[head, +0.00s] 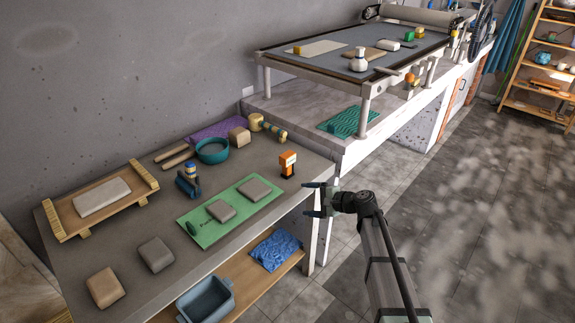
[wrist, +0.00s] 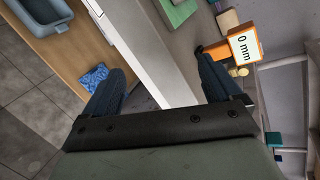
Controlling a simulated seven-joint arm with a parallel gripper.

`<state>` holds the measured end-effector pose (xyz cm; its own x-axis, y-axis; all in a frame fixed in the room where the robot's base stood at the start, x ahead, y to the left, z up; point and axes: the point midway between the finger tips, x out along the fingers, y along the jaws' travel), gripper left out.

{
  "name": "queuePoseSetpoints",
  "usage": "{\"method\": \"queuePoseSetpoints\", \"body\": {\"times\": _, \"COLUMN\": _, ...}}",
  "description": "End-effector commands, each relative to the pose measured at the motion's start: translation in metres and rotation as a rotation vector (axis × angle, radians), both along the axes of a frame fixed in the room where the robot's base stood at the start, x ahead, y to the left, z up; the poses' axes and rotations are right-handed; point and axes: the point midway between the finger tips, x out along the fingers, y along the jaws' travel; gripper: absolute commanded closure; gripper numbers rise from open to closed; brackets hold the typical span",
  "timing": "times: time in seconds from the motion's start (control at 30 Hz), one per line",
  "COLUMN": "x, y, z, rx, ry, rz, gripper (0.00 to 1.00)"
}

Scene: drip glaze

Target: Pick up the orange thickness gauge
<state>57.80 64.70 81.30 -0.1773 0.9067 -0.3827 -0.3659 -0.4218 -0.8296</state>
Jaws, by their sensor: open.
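The orange thickness gauge (head: 288,160) stands upright at the right edge of the grey worktable, beside the green mat. In the wrist view the gauge (wrist: 243,43) shows at upper right, with a white face reading "0 mm" and a dark lower part. My gripper (head: 309,199) is open and empty, just off the table's edge, to the right of and nearer than the gauge. In the wrist view its two dark fingers (wrist: 158,75) are spread wide, with the table edge seen between them. The gauge lies beyond the right finger, which appears to overlap part of its dark end.
The green mat (head: 198,228) holds clay slabs. A lower shelf holds a blue bag (head: 275,250) and a blue-grey tub (head: 206,299). A slab-roller table (head: 352,62) stands farther back.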

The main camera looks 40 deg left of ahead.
Motion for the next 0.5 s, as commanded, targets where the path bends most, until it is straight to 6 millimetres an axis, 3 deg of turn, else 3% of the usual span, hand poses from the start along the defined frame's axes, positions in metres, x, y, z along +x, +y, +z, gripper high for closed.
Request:
{"method": "queuePoseSetpoints", "body": {"times": 0.1, "x": 0.021, "y": 0.022, "z": 0.025, "rx": 0.110, "ry": 0.254, "rz": -0.119, "gripper": 0.08}}
{"method": "queuePoseSetpoints", "body": {"times": 0.3, "x": 0.042, "y": 0.033, "z": 0.061, "rx": 0.246, "ry": 0.678, "rz": -0.267, "gripper": 0.08}}
{"method": "queuePoseSetpoints", "body": {"times": 0.5, "x": 0.052, "y": 0.033, "z": 0.072, "rx": 0.275, "ry": 0.962, "rz": -0.350, "gripper": 0.08}}
